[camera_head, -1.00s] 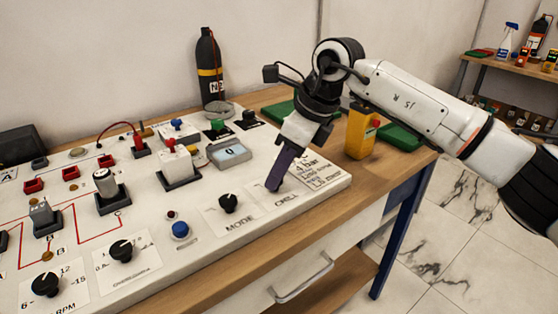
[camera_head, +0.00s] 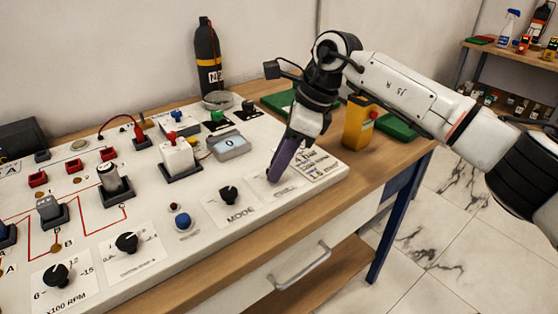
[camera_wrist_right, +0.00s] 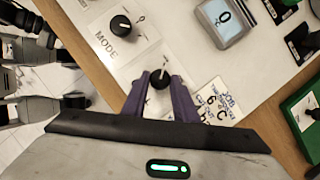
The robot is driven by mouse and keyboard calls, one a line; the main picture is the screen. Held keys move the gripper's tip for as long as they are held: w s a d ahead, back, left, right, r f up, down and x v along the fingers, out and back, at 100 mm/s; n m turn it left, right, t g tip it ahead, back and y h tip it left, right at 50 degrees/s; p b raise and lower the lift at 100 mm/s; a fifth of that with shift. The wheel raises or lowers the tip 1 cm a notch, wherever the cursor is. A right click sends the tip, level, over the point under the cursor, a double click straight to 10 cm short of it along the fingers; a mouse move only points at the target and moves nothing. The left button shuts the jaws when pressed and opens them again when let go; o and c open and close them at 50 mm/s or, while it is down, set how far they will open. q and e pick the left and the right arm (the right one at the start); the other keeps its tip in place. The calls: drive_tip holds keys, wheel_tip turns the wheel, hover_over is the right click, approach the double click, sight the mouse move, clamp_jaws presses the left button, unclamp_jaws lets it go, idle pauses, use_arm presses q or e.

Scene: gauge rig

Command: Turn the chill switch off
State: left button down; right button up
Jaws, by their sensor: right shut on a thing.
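The chill switch (camera_wrist_right: 160,78) shows in the right wrist view as a dark round base with a thin pale lever, on a white label plate at the panel's right end. My right gripper (camera_wrist_right: 161,78) has its purple fingers on both sides of the switch and is shut on it. In the head view my right gripper (camera_head: 276,178) points down at the chill plate (camera_head: 262,189), and its fingers hide the switch. Which way the lever is set I cannot tell.
The mode knob (camera_head: 228,195) sits just left of the chill plate, with a blue button (camera_head: 183,221) further left. A grey display box (camera_head: 229,145) is behind. A yellow box (camera_head: 358,124) stands on the wooden table (camera_head: 395,160) to the right.

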drive_tip(key=o, duration=1.1)
drive_tip(key=shift+c, duration=0.2)
drive_tip(key=v, duration=1)
drive_tip(key=shift+r, duration=0.2)
drive_tip(key=shift+s+d+f, duration=0.1)
